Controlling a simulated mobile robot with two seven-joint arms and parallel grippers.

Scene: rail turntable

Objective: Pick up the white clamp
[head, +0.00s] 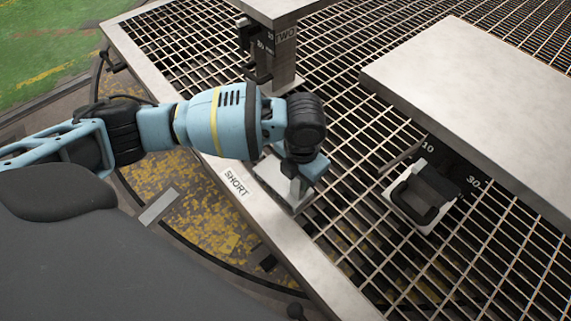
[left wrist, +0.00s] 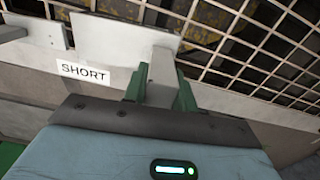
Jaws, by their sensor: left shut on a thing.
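The white clamp (head: 282,188) is a pale, flat piece with an upright grey tab. It sits at the border plate beside the grating, next to the SHORT label. In the left wrist view its broad plate (left wrist: 110,35) shows beyond the fingers. My left gripper (head: 298,178) reaches down over it from the left. Its green-sided fingers (left wrist: 160,88) are shut on the upright tab. The wrist hides part of the clamp in the head view. I cannot tell whether its base is touching the surface below. My right gripper is not in view.
A white block with a black U-shaped part (head: 420,195) stands on the grating by a 10–30 scale. A large pale slab (head: 470,90) is above it. A post marked TWO (head: 284,62) carries a black bracket. Open grating (head: 400,270) lies at the front right.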

